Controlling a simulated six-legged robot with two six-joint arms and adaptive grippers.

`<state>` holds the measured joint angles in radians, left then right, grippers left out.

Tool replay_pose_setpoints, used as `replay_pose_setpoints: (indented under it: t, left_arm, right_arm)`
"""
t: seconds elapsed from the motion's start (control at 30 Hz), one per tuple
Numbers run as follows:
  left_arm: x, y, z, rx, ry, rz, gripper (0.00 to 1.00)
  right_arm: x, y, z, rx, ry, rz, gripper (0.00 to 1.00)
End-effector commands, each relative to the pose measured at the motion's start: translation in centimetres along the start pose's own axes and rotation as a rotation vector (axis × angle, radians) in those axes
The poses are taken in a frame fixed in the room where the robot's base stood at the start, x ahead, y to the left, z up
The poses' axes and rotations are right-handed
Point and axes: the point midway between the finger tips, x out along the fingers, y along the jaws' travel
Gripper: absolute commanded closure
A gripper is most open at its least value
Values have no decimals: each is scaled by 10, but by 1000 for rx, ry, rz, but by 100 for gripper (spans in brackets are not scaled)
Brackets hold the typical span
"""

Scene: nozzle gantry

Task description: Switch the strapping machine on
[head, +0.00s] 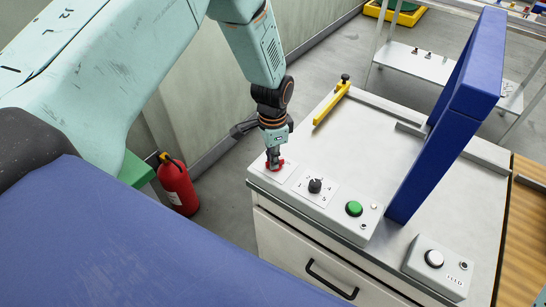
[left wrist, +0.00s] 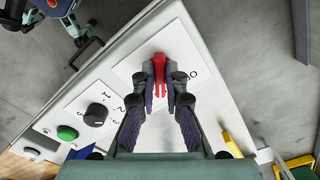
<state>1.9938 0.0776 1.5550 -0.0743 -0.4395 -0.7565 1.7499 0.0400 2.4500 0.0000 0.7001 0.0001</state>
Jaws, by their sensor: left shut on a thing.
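The strapping machine has a blue arch (head: 455,100) standing on a grey-white cabinet top (head: 385,122). Along its near edge is a control panel (head: 334,212). At the panel's left end sits a red switch handle (head: 275,166) on a white plate; in the left wrist view the red handle (left wrist: 159,62) has a "0" mark to its right. My left gripper (left wrist: 160,88) is shut on the red handle, fingers on both sides of it; it also shows in the head view (head: 274,158), reaching down from above. My right gripper is not seen.
Beside the switch are a black numbered knob (head: 315,186) and a green button (head: 354,208). A separate box with a white button (head: 434,258) stands to the right. A yellow bar (head: 332,103) lies at the back left. A red extinguisher (head: 178,186) stands left of the cabinet.

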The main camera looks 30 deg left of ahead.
Motion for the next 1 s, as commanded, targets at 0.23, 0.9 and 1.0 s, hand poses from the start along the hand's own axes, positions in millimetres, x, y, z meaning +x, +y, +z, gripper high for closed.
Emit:
replay_pose_setpoints:
  t: [0.23, 0.9, 1.0]
  left_arm:
    - [-1, -1, 0, 16, 0, -1, 100]
    - [0, 0, 0, 13, 0, -1, 66]
    - [-1, 0, 0, 12, 0, -1, 66]
  right_arm:
    - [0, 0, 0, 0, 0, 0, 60]
    - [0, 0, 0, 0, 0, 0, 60]
    - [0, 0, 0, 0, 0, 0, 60]
